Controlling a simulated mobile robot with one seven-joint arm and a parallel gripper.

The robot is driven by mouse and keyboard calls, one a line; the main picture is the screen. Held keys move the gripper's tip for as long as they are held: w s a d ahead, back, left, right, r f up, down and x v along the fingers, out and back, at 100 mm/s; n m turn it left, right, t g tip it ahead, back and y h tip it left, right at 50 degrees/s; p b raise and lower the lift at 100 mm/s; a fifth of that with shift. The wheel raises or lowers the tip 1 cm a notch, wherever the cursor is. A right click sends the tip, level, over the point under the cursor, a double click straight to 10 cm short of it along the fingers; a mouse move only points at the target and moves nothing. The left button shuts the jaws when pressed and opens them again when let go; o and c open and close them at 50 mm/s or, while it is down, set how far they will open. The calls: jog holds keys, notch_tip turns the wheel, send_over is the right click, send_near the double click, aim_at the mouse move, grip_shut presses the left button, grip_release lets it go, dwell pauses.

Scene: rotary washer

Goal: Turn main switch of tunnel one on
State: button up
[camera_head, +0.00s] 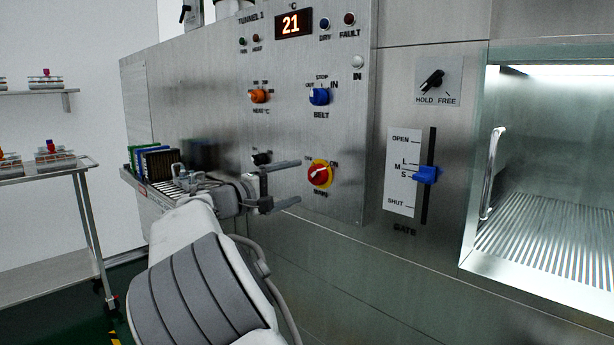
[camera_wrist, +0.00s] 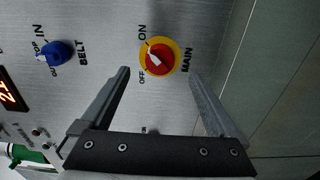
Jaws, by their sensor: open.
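The main switch (camera_head: 320,174) is a red knob on a yellow disc, low on the steel control panel, labelled OFF, ON and MAIN. It also shows in the wrist view (camera_wrist: 160,57). Its white pointer is slanted, with its narrow end towards the ON label. My gripper (camera_head: 299,182) is open and empty just left of the knob in the head view. In the wrist view my two fingers (camera_wrist: 158,72) point at the panel, one on each side of the knob, and appear apart from it. The panel heading reads TUNNEL, its number hard to read.
A blue BELT knob (camera_head: 319,96), an orange heat knob (camera_head: 259,96) and a display reading 21 (camera_head: 293,23) are above. A blue gate slider (camera_head: 425,174) and a lit chamber (camera_head: 550,200) are right. A rack (camera_head: 160,165) is left, behind my arm.

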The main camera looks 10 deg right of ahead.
jog(key=p+v, duration=0.2)
jog(key=v, duration=0.8)
jog(key=shift+a, duration=0.15)
jog(key=shift+s, duration=0.1)
jog(key=s+d+f+m+g+y, duration=0.2)
jog(key=s+d+f+g+y, duration=0.15)
jog(key=s+d, duration=0.4)
jog(key=s+d+f+m+g+y, duration=0.1)
jog(key=s+d+f+g+y, duration=0.3)
jog(key=d, duration=0.6)
jog(key=s+a+f+m+t+y, duration=0.15)
jog(key=s+y, duration=0.25)
jog(key=s, duration=0.9)
jog(key=s+a+f+m+t+y, duration=0.1)
jog(key=s+a+f+m+y, duration=0.15)
jog(key=s, duration=0.95)
notch_tip(320, 180, up, 24)
jog(key=p, duration=2.4)
jog(key=shift+d+y+p, duration=0.2)
jog(key=shift+y+p, duration=0.1)
jog(key=shift+w+f, duration=0.2)
